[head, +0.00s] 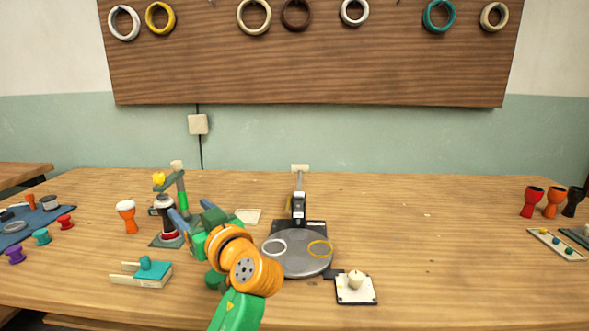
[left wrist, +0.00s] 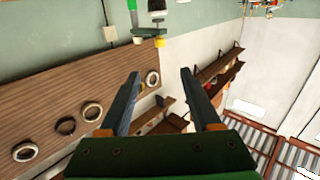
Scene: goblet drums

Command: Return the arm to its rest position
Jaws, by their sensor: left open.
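My left arm, green and orange, reaches in from the bottom of the head view, with its left gripper (head: 183,222) near the drum stand at the left-centre of the table. In the left wrist view the left gripper (left wrist: 158,75) has its two dark fingers wide apart with nothing between them. That view is tilted and shows the wall board and shelves beyond the fingers. My right gripper does not show in either view.
A stand with a dark drum (head: 166,218) is close to the left gripper. An orange goblet drum (head: 127,217) stands left of it. A grey round plate (head: 300,262) with two rings, a teal-topped block (head: 146,270) and a white pad (head: 347,293) are nearby. The right-centre table is clear.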

